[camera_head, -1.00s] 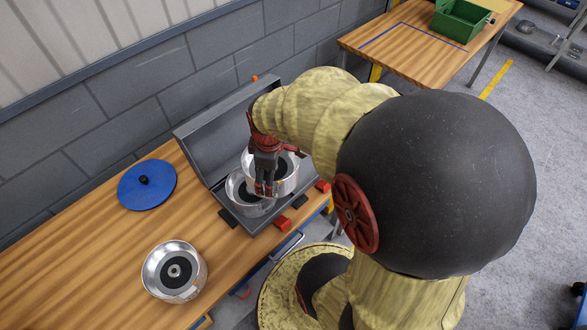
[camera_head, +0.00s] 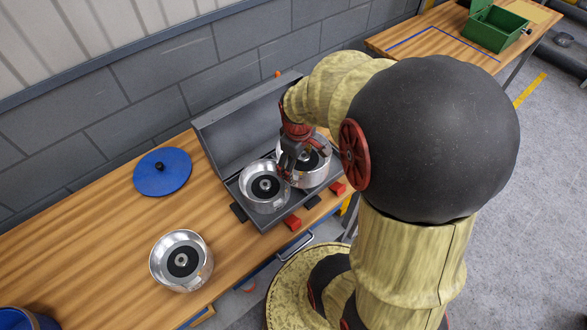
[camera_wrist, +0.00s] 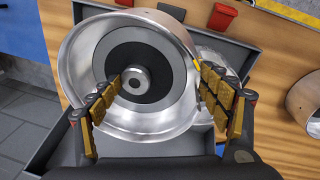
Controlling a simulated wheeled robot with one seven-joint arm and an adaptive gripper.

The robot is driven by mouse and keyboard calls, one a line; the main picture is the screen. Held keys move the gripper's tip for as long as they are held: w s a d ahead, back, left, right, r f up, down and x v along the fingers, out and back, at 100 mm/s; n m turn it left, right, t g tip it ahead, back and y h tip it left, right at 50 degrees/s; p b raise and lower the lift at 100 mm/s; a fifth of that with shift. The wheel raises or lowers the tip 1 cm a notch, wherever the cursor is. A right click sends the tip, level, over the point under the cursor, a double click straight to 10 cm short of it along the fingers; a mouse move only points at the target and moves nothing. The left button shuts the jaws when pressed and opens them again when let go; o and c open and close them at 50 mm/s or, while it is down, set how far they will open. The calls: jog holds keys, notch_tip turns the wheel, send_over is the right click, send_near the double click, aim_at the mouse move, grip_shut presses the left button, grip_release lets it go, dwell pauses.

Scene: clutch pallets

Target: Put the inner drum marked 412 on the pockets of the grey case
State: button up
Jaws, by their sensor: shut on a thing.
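The grey case (camera_head: 235,134) stands open on the wooden bench, lid raised at the back. My gripper (camera_head: 291,167) is shut on a silver drum (camera_head: 312,180) over the right part of the case. In the wrist view, my gripper (camera_wrist: 165,95) has one finger over this drum's inside and the other beyond its wall; the drum (camera_wrist: 85,60) looks roughly level. I cannot tell whether it rests on the case floor. A second silver drum (camera_head: 264,206) sits in the left part of the case, close beside the held one. No 412 mark is readable.
A third silver drum (camera_head: 180,277) stands on the bench, left of the case. A blue disc with a black knob (camera_head: 162,174) lies behind it. Red latches (camera_head: 292,223) line the case's front. A green crate (camera_head: 492,34) sits on the far table.

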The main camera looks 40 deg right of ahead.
aim_at(305, 152)
jog(key=w+d+f, duration=0.1)
jog(key=d+f, duration=0.1)
jog(key=w+d+f+b, duration=0.1)
jog(key=d+f, duration=0.1)
jog(key=d, duration=0.1)
jog(key=w+d+f, duration=0.1)
jog(key=d, duration=0.1)
jog(key=shift+w+d+f, duration=0.3)
jog(key=shift+w+f, duration=0.1)
jog(key=shift+w+d+f+b, duration=0.3)
jog(key=shift+d+f+b, duration=0.1)
jog(key=shift+d+f, duration=0.35)
jog(key=shift+w+d+f+b, duration=0.1)
jog(key=shift+f+b, duration=0.2)
jog(key=shift+f, duration=1.5)
jog(key=shift+f, duration=0.1)
jog(key=o, duration=2.1)
jog(key=shift+f, duration=0.15)
